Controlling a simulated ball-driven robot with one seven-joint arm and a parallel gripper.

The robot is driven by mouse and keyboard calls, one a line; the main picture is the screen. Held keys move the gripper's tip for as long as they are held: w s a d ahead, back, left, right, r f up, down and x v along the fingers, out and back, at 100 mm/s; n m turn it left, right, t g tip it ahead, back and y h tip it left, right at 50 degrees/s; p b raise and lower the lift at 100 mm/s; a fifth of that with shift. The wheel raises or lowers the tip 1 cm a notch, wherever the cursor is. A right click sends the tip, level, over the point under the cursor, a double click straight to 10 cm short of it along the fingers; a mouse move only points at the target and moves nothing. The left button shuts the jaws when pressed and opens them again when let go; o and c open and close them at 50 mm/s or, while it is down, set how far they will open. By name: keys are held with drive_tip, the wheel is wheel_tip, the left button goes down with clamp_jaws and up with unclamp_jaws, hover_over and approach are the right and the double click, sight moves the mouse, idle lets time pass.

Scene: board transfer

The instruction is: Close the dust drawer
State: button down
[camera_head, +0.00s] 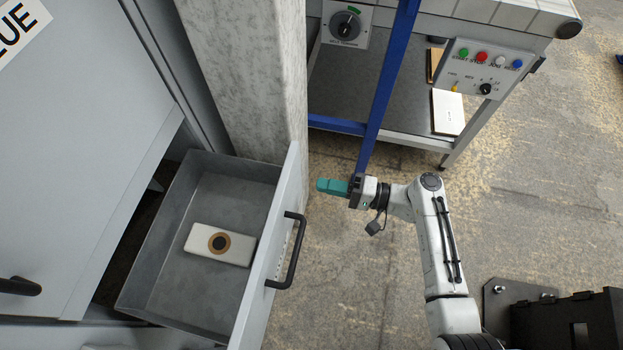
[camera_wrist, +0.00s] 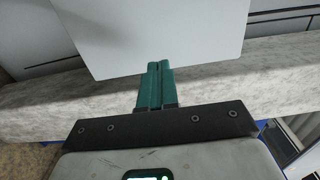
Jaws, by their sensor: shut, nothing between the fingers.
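The dust drawer (camera_head: 215,180) is a grey metal box pulled out of the grey cabinet at the left of the head view. Its front panel (camera_head: 262,262) carries a black bar handle (camera_head: 290,250). A white block with a brown and black round mark (camera_head: 221,245) lies inside the drawer. My gripper (camera_head: 320,186), with teal fingers, is shut and empty to the right of the panel's far end, above the handle in the picture. In the wrist view the closed fingers (camera_wrist: 154,68) point at a pale flat panel (camera_wrist: 165,35), probably the drawer front; contact cannot be told.
A grey speckled column (camera_head: 250,75) stands behind the drawer. A workbench with a blue post (camera_head: 385,85) and a button box (camera_head: 487,65) is at the upper right. A black box (camera_head: 570,320) is at the lower right. The floor (camera_head: 350,300) right of the drawer is clear.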

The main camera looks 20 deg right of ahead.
sight(298, 181)
drive_tip(key=shift+x, duration=2.15)
drive_tip(key=b+x, duration=0.9)
drive_tip(key=x, duration=1.6)
drive_tip(key=shift+b, duration=0.35)
drive_tip(key=shift+w+a, duration=0.35)
drive_tip(key=shift+a, duration=0.05)
drive_tip(key=shift+w+r, duration=0.1)
drive_tip(key=shift+r, duration=0.1)
drive_tip(key=shift+r, duration=0.1)
